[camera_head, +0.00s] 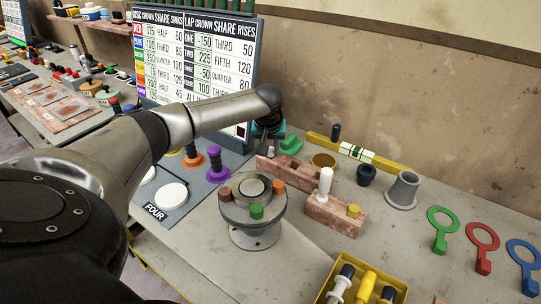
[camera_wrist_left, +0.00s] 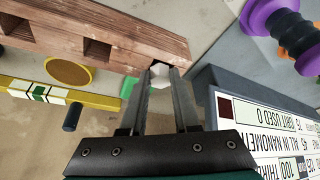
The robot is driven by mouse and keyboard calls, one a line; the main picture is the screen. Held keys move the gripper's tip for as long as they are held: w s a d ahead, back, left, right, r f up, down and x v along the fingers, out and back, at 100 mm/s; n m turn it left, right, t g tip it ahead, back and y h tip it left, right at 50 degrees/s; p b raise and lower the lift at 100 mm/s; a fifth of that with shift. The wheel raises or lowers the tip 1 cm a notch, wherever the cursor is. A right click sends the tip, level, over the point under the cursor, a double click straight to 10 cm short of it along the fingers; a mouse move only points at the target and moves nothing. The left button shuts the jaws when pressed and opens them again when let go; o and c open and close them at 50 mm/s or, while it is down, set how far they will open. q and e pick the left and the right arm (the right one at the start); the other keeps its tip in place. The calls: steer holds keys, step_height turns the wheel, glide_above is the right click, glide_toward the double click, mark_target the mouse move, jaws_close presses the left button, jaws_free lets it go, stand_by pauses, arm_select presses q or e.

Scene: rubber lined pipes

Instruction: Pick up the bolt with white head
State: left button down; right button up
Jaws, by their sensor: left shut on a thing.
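The bolt with a white head (camera_wrist_left: 161,76) sits between the two fingertips of my left gripper (camera_wrist_left: 162,72) in the left wrist view, at the end of a wooden block (camera_wrist_left: 110,35) with square holes. The gripper is shut on it. Its shank is hidden, so I cannot tell whether it is still in the block. In the head view the left gripper (camera_head: 268,140) points down at the left end of the back wooden block (camera_head: 290,173), with a bit of white showing below it. My right gripper is not in view.
A round grey stand (camera_head: 254,232) with coloured pegs is close in front. A front wooden block (camera_head: 335,215) holds a white peg (camera_head: 325,182) and a yellow one. The sign board (camera_head: 196,60) stands close behind my left arm. A yellow tray (camera_head: 327,287) is at the front.

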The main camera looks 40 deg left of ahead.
arm_select(q)
step_height(320, 180, up, 20)
steer(key=p, duration=0.4)
step_height(320, 180, up, 5)
steer(key=p, duration=0.6)
glide_above(270, 152)
